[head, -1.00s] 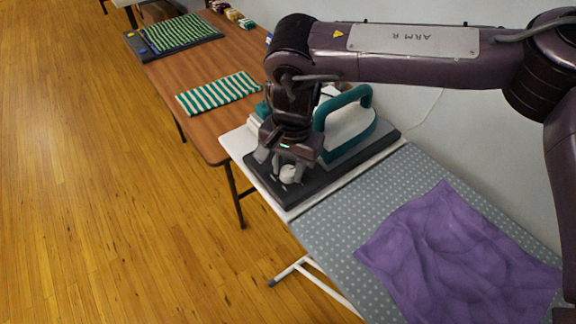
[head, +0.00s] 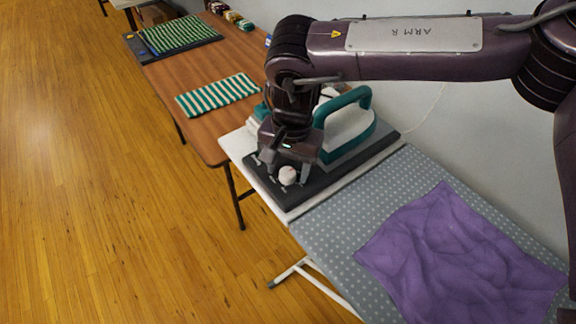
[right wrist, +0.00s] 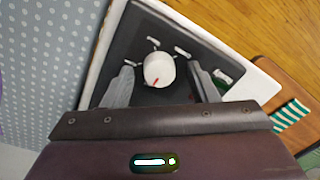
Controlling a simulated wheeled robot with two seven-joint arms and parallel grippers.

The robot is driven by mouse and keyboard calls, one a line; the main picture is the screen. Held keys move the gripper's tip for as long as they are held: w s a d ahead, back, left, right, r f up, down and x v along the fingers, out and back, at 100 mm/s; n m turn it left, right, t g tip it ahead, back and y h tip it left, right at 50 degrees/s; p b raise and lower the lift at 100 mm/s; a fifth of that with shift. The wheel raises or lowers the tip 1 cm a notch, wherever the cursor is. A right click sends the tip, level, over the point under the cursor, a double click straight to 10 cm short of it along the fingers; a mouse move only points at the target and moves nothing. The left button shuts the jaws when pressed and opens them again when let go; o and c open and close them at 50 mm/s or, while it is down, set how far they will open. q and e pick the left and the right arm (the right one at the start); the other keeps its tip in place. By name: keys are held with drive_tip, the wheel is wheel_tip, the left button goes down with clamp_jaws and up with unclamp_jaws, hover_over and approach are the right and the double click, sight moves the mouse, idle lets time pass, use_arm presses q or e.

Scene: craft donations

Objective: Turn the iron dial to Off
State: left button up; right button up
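The iron dial (head: 287,176) is a round white knob on the dark base (head: 328,183) of the iron station. In the right wrist view the dial (right wrist: 158,68) has a red mark on its side toward my gripper's palm. Small pale labels sit around it, too small to read. The white and teal iron (head: 346,128) rests on the base behind my gripper. My right gripper (head: 287,171) is open over the dial, one finger on each side. In the right wrist view gaps show between the fingers and the dial. My left gripper is not in view.
The base stands on the white end of an ironing board with a grey dotted cover (head: 340,228). A purple cloth (head: 455,245) lies on the cover. A brown table (head: 208,132) with a green-striped cloth (head: 218,94) adjoins. The wall is close behind.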

sight(290, 173)
drive_tip(key=shift+s, duration=0.1)
drive_tip(key=r, duration=0.7)
drive_tip(key=shift+d+r, duration=0.25)
drive_tip(key=shift+r, duration=0.05)
idle(0.3)
